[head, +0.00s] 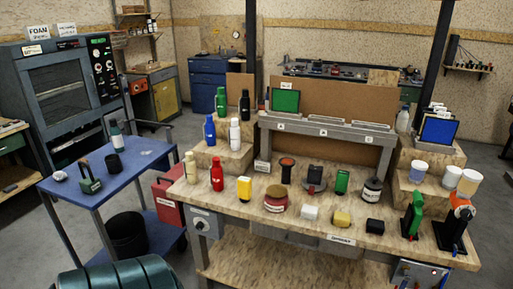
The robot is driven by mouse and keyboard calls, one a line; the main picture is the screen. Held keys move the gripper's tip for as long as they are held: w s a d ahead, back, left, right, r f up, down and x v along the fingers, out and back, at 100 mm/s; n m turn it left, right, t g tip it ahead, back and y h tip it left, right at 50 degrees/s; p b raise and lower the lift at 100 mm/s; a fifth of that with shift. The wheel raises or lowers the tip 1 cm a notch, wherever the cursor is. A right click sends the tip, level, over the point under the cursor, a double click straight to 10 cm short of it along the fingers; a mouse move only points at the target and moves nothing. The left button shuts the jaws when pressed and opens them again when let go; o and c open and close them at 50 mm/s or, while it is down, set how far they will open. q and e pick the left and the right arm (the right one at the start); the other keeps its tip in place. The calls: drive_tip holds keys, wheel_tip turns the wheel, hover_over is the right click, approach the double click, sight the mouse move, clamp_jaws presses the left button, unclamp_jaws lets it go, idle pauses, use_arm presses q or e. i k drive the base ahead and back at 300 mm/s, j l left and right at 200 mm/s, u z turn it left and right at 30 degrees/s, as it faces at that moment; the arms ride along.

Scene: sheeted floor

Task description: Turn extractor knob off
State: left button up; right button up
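A grey control box (207,216) is fixed to the left front corner of the wooden workbench. It carries a small round dark knob (200,225) with a pale label above it. The label is too small to read, so I cannot confirm that this is the extractor knob. The knob's pointer direction is also too small to tell. Another metal panel (420,273) with small coloured controls sits low at the bench's right front. Neither of my grippers shows in the head view.
The workbench (240,188) holds bottles, jars, small blocks and tools. A blue cart (112,172) stands left of it, with a black bin (127,232) below. A dark green ribbed shape (125,275) fills the bottom left; I cannot tell what it is.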

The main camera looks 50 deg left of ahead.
sight(200, 226)
drive_tip(key=u, duration=2.15)
drive_tip(key=j, duration=0.1)
